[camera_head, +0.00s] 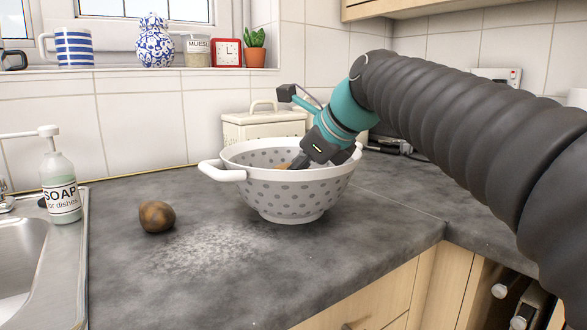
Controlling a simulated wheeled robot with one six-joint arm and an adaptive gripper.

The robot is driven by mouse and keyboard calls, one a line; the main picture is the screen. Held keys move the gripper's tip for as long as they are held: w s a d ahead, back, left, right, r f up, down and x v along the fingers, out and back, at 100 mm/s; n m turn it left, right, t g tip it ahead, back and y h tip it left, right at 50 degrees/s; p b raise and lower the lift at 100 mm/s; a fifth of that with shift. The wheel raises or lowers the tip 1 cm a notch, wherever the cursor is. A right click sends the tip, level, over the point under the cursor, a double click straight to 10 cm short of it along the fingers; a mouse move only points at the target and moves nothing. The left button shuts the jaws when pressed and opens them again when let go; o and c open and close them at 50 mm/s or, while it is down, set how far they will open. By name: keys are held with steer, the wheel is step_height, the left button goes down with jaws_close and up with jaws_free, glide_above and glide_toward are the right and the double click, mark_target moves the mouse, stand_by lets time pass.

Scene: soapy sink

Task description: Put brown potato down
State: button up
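A brown potato (157,216) with darker patches rests on the grey countertop, left of the colander and apart from it. A white colander (290,192) with grey holes and side handles stands upright on the counter. My gripper (302,162) reaches down into the colander from the upper right. Its fingertips are mostly hidden by the colander's front wall, so whether it is open or shut does not show. A small orange-brown patch (283,167) shows in the colander beside the gripper; what it belongs to is unclear.
A soap bottle (60,182) stands by the metal sink (38,265) at left. A cream tin (262,124) stands behind the colander. A pale powdery patch (212,250) marks the counter in front. The counter's front edge is at lower right.

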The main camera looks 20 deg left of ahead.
steer(key=shift+f, duration=0.4)
steer(key=o, duration=1.4)
steer(key=shift+r, duration=0.1)
steer(key=shift+r, duration=0.3)
steer(key=v, duration=1.2)
steer(key=shift+r+p, duration=0.25)
steer(key=shift+p, duration=0.05)
